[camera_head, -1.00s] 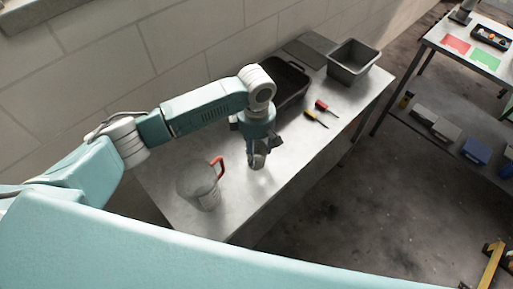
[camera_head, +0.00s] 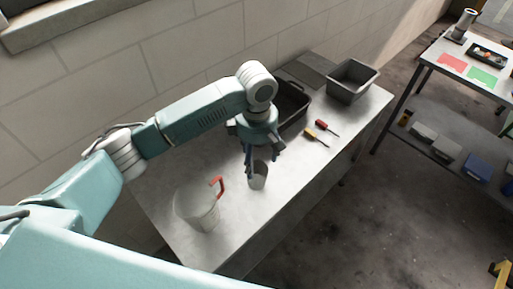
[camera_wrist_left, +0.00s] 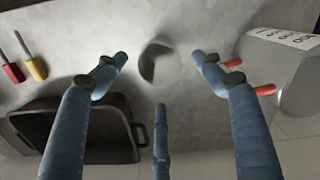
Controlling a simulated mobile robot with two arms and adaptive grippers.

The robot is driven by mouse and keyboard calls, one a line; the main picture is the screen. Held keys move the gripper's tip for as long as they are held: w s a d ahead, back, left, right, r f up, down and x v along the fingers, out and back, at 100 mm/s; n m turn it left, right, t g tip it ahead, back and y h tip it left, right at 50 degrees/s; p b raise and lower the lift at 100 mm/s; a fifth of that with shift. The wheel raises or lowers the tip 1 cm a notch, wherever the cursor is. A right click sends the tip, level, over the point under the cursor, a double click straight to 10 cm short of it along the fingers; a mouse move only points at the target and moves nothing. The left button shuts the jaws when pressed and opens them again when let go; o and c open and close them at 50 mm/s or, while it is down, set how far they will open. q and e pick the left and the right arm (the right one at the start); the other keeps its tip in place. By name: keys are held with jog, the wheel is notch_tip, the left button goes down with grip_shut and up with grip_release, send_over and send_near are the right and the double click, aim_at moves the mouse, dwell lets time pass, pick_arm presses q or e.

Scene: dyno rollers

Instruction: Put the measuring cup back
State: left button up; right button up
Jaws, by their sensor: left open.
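A small grey metal cup (camera_head: 259,178) stands on the steel table, just below my left gripper (camera_head: 263,163). The fingers are spread, with one beside the cup's rim; I cannot tell if they touch. In the left wrist view the cup (camera_wrist_left: 155,62) shows beyond and between the open fingertips. A larger pale jug (camera_head: 197,208) with a red handle stands upright to the left of the cup. In the wrist view this jug (camera_wrist_left: 285,75) bears dark scale figures. I cannot tell for certain which one is the measuring cup. My right gripper is not in view.
A black tray (camera_head: 303,101) and a grey bin (camera_head: 353,82) stand at the table's far end. A red screwdriver (camera_head: 322,125) and a yellow one (camera_head: 312,134) lie in front of them. The table (camera_head: 180,165) is clear around the jug. A wall runs behind.

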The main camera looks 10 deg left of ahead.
pick_arm(q)
notch_tip(320, 180, up, 6)
jog(key=shift+b, duration=0.35)
jog(key=shift+r, duration=0.15)
